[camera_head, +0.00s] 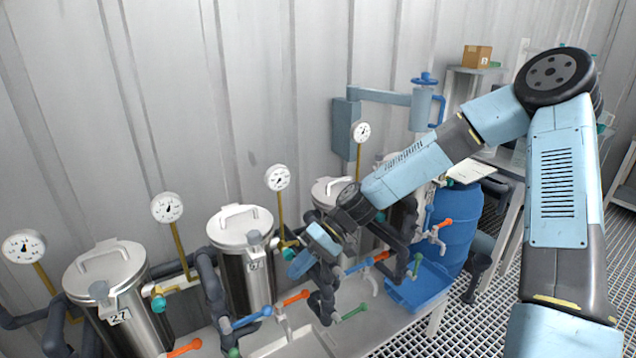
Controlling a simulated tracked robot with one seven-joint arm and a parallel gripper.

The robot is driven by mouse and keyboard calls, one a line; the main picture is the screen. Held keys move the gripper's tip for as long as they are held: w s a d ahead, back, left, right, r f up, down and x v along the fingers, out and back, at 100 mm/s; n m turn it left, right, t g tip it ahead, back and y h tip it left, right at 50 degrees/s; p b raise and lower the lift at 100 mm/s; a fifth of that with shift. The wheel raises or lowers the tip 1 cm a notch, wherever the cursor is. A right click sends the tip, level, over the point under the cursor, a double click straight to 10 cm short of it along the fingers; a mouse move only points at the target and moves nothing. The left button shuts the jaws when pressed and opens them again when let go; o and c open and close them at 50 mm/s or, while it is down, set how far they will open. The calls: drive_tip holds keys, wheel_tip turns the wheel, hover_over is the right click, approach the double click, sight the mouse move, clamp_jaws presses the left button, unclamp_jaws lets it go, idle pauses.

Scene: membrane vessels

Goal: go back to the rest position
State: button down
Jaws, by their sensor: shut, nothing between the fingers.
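My arm rises from the lower right, bends at a high black elbow and reaches down and left over the row of metal vessels. My gripper (300,264) is at the low end of the arm, small in the picture, among the dark pipes and coloured valve handles in front of the vessels. It is shut and holds nothing. It overlaps the pipework in this view, so I cannot tell whether it touches anything. The middle vessel (246,290) stands just left of it, and another lidded vessel (331,190) is partly hidden behind my arm.
Several gauges on brass stems (167,207) rise behind the vessels. A blue barrel (458,225) and a blue tray (421,287) are right of the pipes. Grating floor (480,320) lies open at the lower right.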

drive_tip(key=d+r+m+t+h, duration=0.1)
drive_tip(key=d+r+t+h, duration=0.3)
drive_tip(key=d, duration=0.5)
drive_tip(key=d+r+m+t+h, duration=0.25)
drive_tip(key=d+r, duration=0.35)
drive_tip(key=d, duration=0.3)
drive_tip(key=s+d+r+m+t+h, duration=0.2)
drive_tip(key=s+d+r+t, duration=0.3)
drive_tip(key=s+d+r, duration=0.8)
wheel_tip(320, 180, up, 4)
drive_tip(key=shift+s+d+r+m, duration=0.1)
drive_tip(key=shift+s+d+m, duration=0.1)
drive_tip(key=shift+s+m, duration=0.45)
drive_tip(key=shift+w+a, duration=0.15)
